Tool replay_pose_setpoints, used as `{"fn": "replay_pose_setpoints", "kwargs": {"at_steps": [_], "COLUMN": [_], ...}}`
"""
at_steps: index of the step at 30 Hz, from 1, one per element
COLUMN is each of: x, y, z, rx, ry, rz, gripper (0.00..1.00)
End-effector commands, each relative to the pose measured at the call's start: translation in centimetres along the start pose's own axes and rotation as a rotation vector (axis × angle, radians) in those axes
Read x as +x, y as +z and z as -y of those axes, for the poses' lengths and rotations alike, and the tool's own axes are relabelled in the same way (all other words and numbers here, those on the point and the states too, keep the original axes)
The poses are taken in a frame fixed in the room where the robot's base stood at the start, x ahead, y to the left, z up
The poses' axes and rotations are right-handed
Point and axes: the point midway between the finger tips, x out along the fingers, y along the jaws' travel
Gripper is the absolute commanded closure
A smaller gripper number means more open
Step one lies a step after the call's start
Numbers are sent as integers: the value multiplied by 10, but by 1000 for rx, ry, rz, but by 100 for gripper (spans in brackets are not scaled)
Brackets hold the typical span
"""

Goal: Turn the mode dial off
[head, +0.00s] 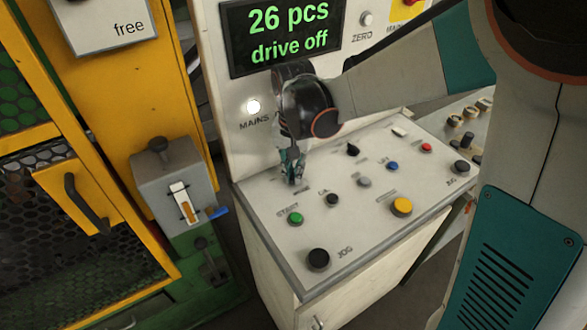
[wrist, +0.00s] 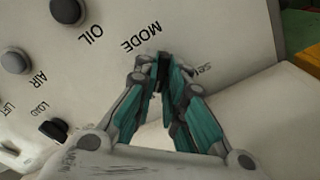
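My gripper (head: 292,172) reaches down to the back left part of the control panel, just right of the MAINS lamp. In the wrist view, its teal fingertips (wrist: 161,72) are drawn close together beside the MODE label, with a narrow dark piece between them. That dark piece appears to be the mode dial, mostly hidden by the fingers. Its pointer and setting cannot be read in either view.
The control panel (head: 253,192) carries a green button (head: 295,218), a black JOG knob (head: 318,259), a yellow button (head: 401,206) and several small controls. The display (head: 287,35) reads "26 pcs drive off". A yellow cage guard (head: 110,240) stands left.

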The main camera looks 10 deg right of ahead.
Motion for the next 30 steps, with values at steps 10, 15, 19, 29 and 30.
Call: {"fn": "replay_pose_setpoints", "kwargs": {"at_steps": [10,15,19,29,30], "x": [0,0,-1,-1,-1], "y": [0,0,0,0,0], "z": [0,0,0,0,0], "rx": [-13,-67,-147,-422,-455], "ry": [0,0,0,-1,-1], "rz": [0,0,1,1,1], "gripper": [100,100,100,100,100]}}
